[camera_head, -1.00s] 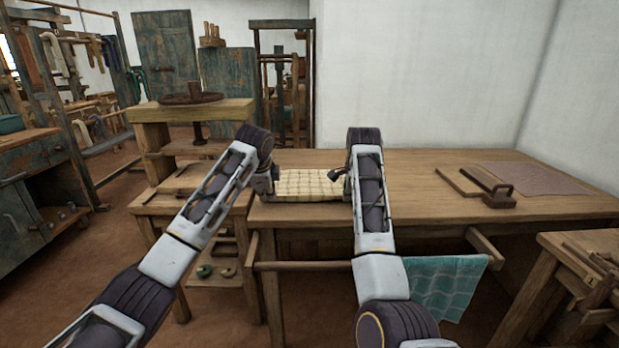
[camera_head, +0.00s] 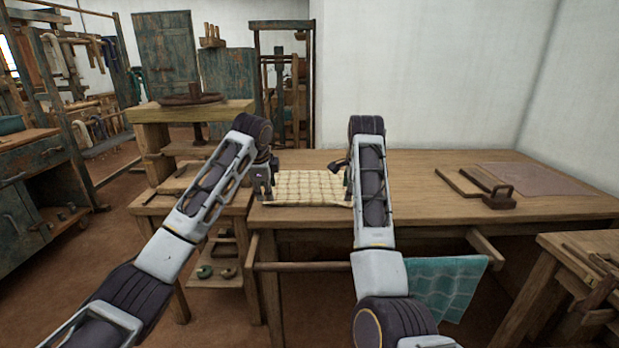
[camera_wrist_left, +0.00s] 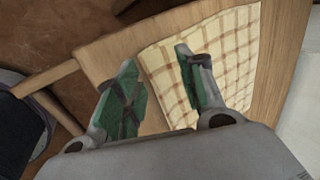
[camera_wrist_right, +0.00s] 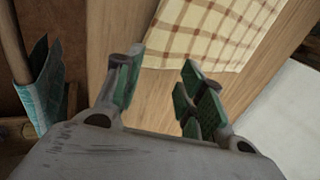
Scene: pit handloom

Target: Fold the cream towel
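The cream towel (camera_head: 306,188), with a brown check pattern, lies spread on the wooden table near its front left. It also shows in the left wrist view (camera_wrist_left: 225,60) and the right wrist view (camera_wrist_right: 212,30). My left gripper (camera_head: 264,183) is at the towel's left edge; in its wrist view (camera_wrist_left: 156,62) the green-padded fingers are apart with nothing between them, one overlapping the towel in the picture. My right gripper (camera_wrist_right: 163,65) is open and empty by the towel's right side. My right forearm hides part of that side in the head view.
A teal cloth (camera_head: 445,285) hangs at the front. A smaller bench (camera_head: 190,112) stands left.

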